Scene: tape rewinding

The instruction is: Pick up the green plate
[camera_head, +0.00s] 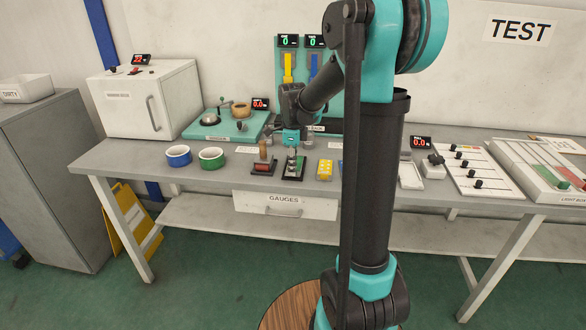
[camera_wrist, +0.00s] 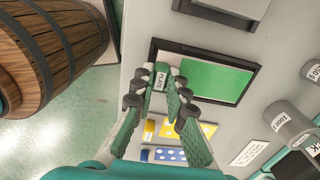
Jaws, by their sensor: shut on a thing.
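The green plate (camera_wrist: 222,80) shows in the wrist view as a bright green rectangle inside a dark frame on the grey table. My gripper (camera_wrist: 167,78) reaches over its left part. The fingers are closed in at the tips, around a piece by a small white label reading PLATE. My gripper is shut on what appears to be the plate; the fingers partly hide the contact.
A wooden barrel (camera_wrist: 52,50) shows at the wrist view's left. Slider panels (camera_head: 470,168) fill the right side.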

